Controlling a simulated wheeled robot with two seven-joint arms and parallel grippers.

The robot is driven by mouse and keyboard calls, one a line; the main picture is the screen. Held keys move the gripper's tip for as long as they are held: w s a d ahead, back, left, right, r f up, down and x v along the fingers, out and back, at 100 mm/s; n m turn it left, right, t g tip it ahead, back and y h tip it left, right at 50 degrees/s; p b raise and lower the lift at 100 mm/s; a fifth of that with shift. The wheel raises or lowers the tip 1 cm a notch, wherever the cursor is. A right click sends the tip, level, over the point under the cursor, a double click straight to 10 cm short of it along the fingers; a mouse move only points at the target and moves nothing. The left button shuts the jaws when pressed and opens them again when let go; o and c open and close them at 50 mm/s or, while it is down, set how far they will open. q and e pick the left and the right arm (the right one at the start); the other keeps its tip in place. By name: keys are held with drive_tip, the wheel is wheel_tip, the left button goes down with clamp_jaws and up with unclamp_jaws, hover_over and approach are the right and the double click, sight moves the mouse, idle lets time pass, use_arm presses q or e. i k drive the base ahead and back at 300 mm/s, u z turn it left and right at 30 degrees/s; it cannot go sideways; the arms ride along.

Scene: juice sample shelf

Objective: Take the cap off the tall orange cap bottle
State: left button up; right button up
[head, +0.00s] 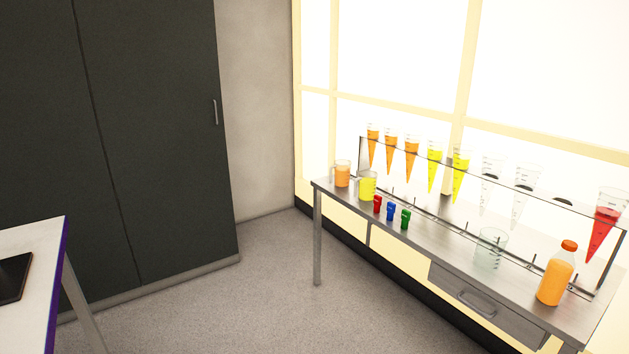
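The tall bottle (556,283) stands upright near the right end of the metal bench, filled with orange juice. Its orange cap (569,246) sits on its neck. Neither of my grippers shows in the head view, and the bench is some distance away across the floor.
The bench (450,255) carries a rack of cone-shaped vessels, an empty beaker (490,248), orange (342,174) and yellow (367,187) jugs, and small red, blue and green items. A white table (35,240) stands at left, dark cabinets (150,130) behind. The floor (250,290) between is clear.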

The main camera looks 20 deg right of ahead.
sight(561, 266)
drive_tip(key=z, duration=1.2)
drive_tip(key=i, duration=1.4)
drive_tip(key=z, duration=1.1)
